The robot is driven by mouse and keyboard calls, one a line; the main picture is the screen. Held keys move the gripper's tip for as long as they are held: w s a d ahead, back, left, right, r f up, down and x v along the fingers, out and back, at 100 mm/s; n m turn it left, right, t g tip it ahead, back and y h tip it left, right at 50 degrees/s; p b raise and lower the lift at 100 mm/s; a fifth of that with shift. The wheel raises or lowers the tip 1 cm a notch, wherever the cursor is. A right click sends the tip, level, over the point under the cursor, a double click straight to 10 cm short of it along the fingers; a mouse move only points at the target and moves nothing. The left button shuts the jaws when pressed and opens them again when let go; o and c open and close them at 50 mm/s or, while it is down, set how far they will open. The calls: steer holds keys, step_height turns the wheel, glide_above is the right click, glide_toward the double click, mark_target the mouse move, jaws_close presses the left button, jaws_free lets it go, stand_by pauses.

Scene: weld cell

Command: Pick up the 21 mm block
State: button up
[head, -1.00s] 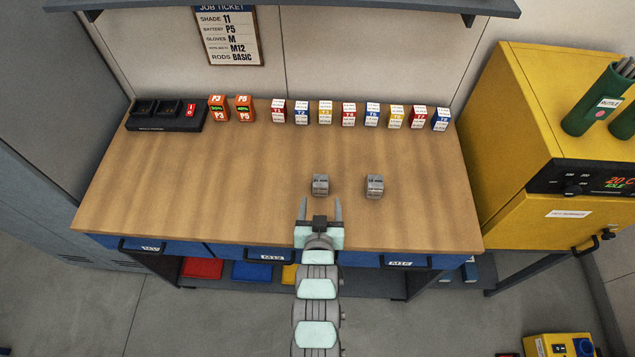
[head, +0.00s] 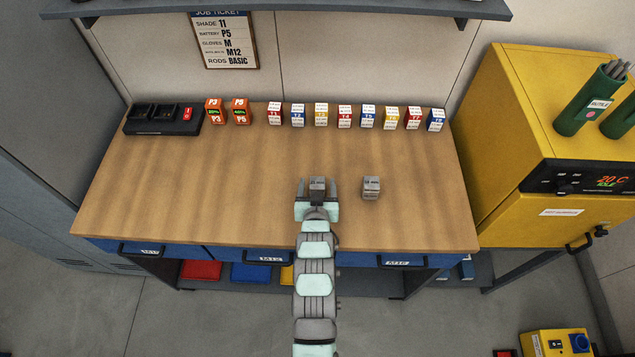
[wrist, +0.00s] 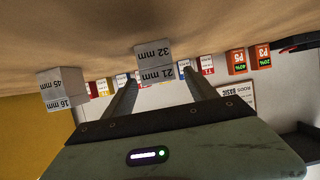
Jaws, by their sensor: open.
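A small grey block (head: 317,183) stands on the workbench in the head view. In the wrist view, which is upside down, this grey block (wrist: 155,50) carries the markings 32 mm and 21 mm, with 21 mm on the part farther from the bench. I cannot tell whether it is one piece or two stacked. My gripper (head: 317,186) is open, with one finger on each side of this block in the head view. In the wrist view the fingers of my gripper (wrist: 159,73) point towards it; contact is not visible.
A second grey block (head: 371,188), marked 45 mm and 16 mm in the wrist view (wrist: 62,90), stands to the right. A row of small labelled boxes (head: 345,116), orange batteries (head: 227,111) and a black charger (head: 163,120) line the back. The wooden bench top (head: 180,190) is otherwise clear.

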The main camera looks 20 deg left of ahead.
steer(key=shift+f, duration=0.1)
jaws_close()
stand_by(0.7)
